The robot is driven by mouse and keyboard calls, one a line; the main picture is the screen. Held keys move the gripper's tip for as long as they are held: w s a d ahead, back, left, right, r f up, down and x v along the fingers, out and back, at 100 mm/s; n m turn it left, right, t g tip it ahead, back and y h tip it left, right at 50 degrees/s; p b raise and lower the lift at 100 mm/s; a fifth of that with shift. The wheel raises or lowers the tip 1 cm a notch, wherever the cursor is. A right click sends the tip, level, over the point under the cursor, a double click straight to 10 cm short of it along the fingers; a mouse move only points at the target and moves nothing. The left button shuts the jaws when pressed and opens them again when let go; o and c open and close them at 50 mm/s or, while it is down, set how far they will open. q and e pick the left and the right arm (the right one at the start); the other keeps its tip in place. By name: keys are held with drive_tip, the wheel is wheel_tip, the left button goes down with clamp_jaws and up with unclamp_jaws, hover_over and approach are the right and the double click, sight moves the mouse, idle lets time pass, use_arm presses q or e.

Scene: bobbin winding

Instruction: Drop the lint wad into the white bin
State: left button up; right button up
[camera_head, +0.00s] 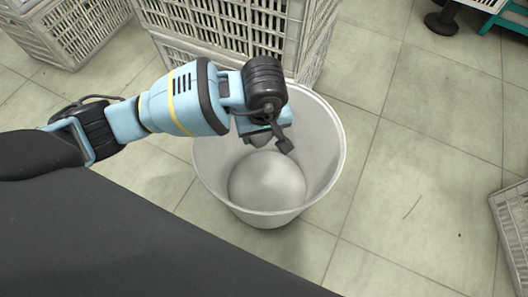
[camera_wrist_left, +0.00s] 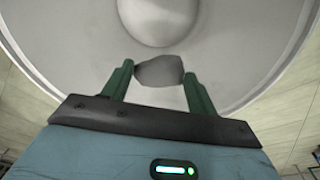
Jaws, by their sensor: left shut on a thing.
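The white bin (camera_head: 318,178) stands on the tiled floor, open at the top, and its visible inside looks empty. My left gripper (camera_head: 262,139) is over the bin's opening, near the far side. In the left wrist view, the two green fingers of my left gripper (camera_wrist_left: 159,76) are closed on a small grey lint wad (camera_wrist_left: 159,71). The bin's pale inner wall (camera_wrist_left: 75,60) fills the background there. In the head view the wad (camera_head: 259,141) is mostly hidden behind the gripper. My right gripper is in neither view.
Pale plastic crates (camera_head: 225,28) are stacked just behind the bin. Another crate (camera_head: 70,30) stands at the top left, and one (camera_head: 513,225) at the right edge. A dark round foot (camera_head: 441,23) is at the top right. The floor right of the bin is clear.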

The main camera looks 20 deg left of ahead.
use_arm(q)
drive_tip(key=o, duration=1)
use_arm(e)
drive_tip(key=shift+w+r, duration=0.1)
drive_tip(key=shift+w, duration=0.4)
use_arm(q)
drive_tip(key=shift+r, duration=0.15)
drive_tip(key=r+p, duration=0.1)
drive_tip(key=r, duration=0.3)
drive_tip(key=r+p, duration=0.1)
drive_tip(key=r, duration=0.1)
drive_tip(key=shift+s+d+r+p, duration=0.25)
drive_tip(key=shift+s+r+p, duration=0.05)
drive_tip(key=shift+r+p, duration=0.05)
drive_tip(key=shift+s+r, duration=0.1)
drive_tip(key=shift+r, duration=0.3)
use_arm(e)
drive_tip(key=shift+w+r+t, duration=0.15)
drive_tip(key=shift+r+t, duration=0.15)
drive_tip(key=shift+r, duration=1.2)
